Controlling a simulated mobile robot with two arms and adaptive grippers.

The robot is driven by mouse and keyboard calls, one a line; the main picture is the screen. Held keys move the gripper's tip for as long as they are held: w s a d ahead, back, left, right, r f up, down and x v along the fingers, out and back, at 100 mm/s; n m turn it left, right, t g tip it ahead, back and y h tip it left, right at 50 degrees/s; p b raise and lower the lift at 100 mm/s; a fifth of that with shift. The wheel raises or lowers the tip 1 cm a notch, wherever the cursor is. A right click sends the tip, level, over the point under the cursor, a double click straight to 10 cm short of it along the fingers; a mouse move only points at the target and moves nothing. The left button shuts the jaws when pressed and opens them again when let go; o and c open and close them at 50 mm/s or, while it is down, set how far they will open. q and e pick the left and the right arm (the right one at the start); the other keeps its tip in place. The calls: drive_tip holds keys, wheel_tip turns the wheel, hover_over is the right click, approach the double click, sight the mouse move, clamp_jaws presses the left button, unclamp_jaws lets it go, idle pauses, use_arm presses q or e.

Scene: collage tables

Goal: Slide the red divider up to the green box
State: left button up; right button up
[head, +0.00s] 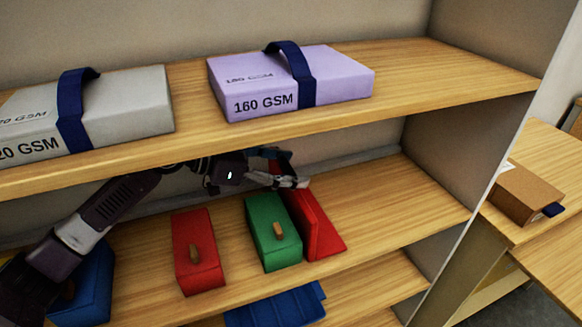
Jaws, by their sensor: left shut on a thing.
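The red divider (322,230) is an upright red panel with a foot, on the middle shelf just right of the green box. The green box (271,231) has a small wooden handle on its front. The divider's near part stands right beside the box; I cannot tell whether they touch. My left gripper (291,181) reaches in from the left, behind and above the green box, and is shut on the upper rear part of the divider. The fingers hide part of the divider's top. My right gripper is not in view.
A red box (197,252) with a handle stands left of the green box, with a gap between. A blue box (93,285) is farther left. The upper shelf (420,75) hangs low over my arm. The middle shelf is clear right of the divider.

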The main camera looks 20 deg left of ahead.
use_arm(q)
drive_tip(key=o, duration=1.7)
drive_tip(key=shift+o, duration=0.2)
drive_tip(key=v, duration=1.2)
drive_tip(key=shift+s+f, duration=0.1)
